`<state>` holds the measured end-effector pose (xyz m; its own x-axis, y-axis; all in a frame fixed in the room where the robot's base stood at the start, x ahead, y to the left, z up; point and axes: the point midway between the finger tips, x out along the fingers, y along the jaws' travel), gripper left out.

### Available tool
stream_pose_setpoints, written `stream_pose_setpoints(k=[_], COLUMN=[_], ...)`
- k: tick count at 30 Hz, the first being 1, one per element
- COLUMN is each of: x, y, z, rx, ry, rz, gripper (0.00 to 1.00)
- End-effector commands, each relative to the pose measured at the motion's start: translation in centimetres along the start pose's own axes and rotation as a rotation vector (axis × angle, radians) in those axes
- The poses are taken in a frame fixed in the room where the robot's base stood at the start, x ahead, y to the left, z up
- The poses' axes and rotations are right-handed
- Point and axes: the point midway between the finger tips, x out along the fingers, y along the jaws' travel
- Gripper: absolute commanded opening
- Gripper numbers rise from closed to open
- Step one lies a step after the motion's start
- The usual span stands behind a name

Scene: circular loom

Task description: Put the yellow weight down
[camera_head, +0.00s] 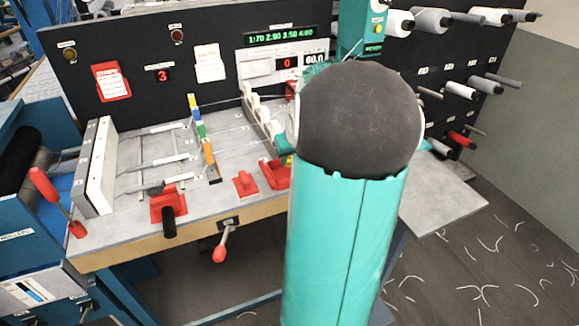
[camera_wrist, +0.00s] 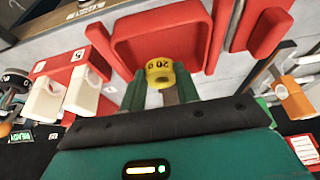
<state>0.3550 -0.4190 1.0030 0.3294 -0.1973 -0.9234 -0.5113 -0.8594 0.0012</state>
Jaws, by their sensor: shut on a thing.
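The yellow weight (camera_wrist: 159,70), marked 20, is between the fingers of my gripper (camera_wrist: 160,82) in the wrist view. My gripper is shut on it. Beyond the weight in the wrist view is a red tray-like piece with a raised rim (camera_wrist: 203,35). The weight appears in front of this red piece; I cannot tell whether they touch. In the head view my teal and black arm hides the gripper and the weight. A red piece (camera_head: 275,173) shows just left of my arm on the grey bench top.
White levers (camera_wrist: 85,92) stand left of the gripper in the wrist view, and an orange part (camera_wrist: 294,100) stands right. In the head view, a smaller red block (camera_head: 245,184), a black-handled red base (camera_head: 168,203) and colored upright blocks (camera_head: 208,155) occupy the bench.

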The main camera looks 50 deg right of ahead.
Motion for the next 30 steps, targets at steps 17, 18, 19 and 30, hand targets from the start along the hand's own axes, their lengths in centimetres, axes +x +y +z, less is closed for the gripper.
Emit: stream_pose_setpoints(k=[17,18,19,30], x=[3.7,3.8,3.9,3.8], y=[-0.5,-0.5,-0.5,-0.4], z=[1.1,1.2,1.2,1.2], rx=[0.000,0.000,0.000,0.001], ry=[-0.001,-0.001,-0.001,-0.001], rz=[0.000,-0.001,-0.001,0.000], gripper=[0.04,0.04,0.04,0.41])
